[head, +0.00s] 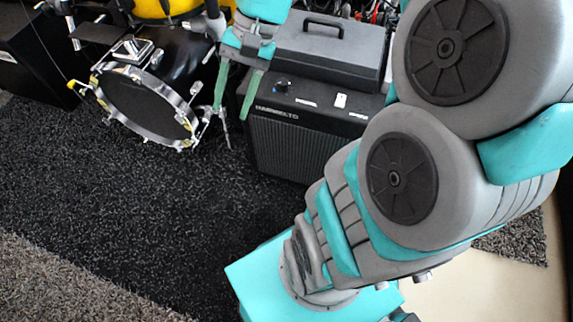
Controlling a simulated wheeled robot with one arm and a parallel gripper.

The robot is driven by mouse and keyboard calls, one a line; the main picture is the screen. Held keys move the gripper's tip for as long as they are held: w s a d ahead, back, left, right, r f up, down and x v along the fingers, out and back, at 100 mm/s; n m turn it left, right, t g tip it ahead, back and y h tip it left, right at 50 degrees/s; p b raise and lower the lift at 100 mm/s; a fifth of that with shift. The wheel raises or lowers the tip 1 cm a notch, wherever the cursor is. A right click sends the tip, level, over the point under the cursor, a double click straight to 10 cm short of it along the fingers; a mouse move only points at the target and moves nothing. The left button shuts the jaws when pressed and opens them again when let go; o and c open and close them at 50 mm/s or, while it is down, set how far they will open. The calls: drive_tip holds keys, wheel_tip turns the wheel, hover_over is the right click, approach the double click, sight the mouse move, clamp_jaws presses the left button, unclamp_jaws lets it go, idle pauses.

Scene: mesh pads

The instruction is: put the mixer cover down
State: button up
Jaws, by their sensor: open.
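A dark grey box-like cover with a handle on top, which I take to be the mixer cover (335,58), sits on or just behind the top of a black amplifier (300,140). Its right end is partly hidden behind my arm. My gripper (232,108) is open, with its two green fingers pointing down and nothing visible between them. In the picture it is just left of the cover, in front of the amplifier's left edge. I cannot tell its exact distance from the cover.
A drum (145,100) with a chrome rim and stand stands left of the gripper. A black box (38,55) is at the far left. Cables crowd behind the cover. Dark carpet (130,210) in front is clear. My arm blocks much of the right side.

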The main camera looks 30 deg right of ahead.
drive_tip(key=s+d+f+n+h, duration=0.1)
drive_tip(key=s+f+n+h, duration=0.1)
drive_tip(key=s, duration=0.5)
drive_tip(key=s+d+f+n+h, duration=0.1)
drive_tip(key=s+f+n+h, duration=0.2)
drive_tip(key=s+n, duration=0.2)
drive_tip(key=s, duration=0.3)
drive_tip(key=shift+s+f+n+g+h, duration=0.25)
drive_tip(key=shift+s+n+g+h, duration=0.05)
drive_tip(key=shift+w, duration=0.1)
